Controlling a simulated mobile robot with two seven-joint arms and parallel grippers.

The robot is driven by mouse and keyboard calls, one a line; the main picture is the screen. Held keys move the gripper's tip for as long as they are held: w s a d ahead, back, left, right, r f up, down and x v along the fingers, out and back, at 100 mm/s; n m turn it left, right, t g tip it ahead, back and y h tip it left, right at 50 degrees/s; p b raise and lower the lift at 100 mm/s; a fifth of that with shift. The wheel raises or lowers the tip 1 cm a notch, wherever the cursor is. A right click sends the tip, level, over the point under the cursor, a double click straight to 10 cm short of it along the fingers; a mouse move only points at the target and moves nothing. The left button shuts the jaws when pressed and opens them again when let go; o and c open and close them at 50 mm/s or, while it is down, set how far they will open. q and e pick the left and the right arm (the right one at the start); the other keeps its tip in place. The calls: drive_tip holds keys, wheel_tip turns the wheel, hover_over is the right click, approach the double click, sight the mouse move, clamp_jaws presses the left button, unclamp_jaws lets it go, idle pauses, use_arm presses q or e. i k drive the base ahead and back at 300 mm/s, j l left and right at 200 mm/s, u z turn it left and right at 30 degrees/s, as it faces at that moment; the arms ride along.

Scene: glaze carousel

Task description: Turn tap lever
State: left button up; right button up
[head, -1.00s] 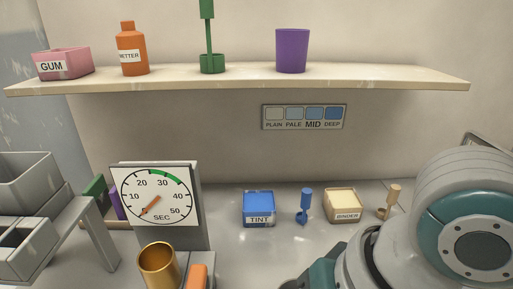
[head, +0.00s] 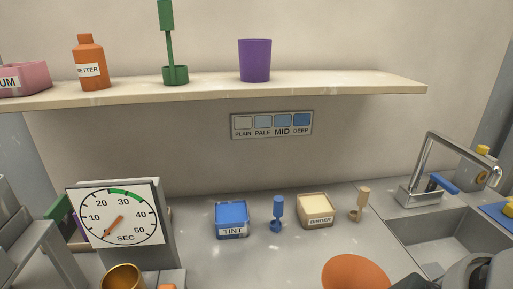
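The grey metal tap (head: 428,160) stands at the right behind the sink, its spout bent over to the right. Its blue lever (head: 444,184) sticks out to the right from near the tap's base. Nothing touches the lever.
The sink (head: 398,237) lies below the tap. A tint box (head: 232,219), a binder box (head: 315,211) and small scoops stand along the counter. A dial timer (head: 118,214) is at left; a shelf (head: 320,85) hangs above.

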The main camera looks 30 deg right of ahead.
sight(435, 178)
drive_tip(key=z, duration=2.3)
drive_tip(key=i+l+u, duration=0.2)
drive_tip(key=u, duration=0.2)
drive_tip(key=i+l+u, duration=0.15)
drive_tip(key=l+u, duration=0.2)
drive_tip(key=i+l+u, duration=0.1)
drive_tip(key=l+u, duration=0.65)
drive_tip(key=l, duration=0.2)
drive_tip(key=l+u, duration=0.4)
drive_tip(key=i+l, duration=0.05)
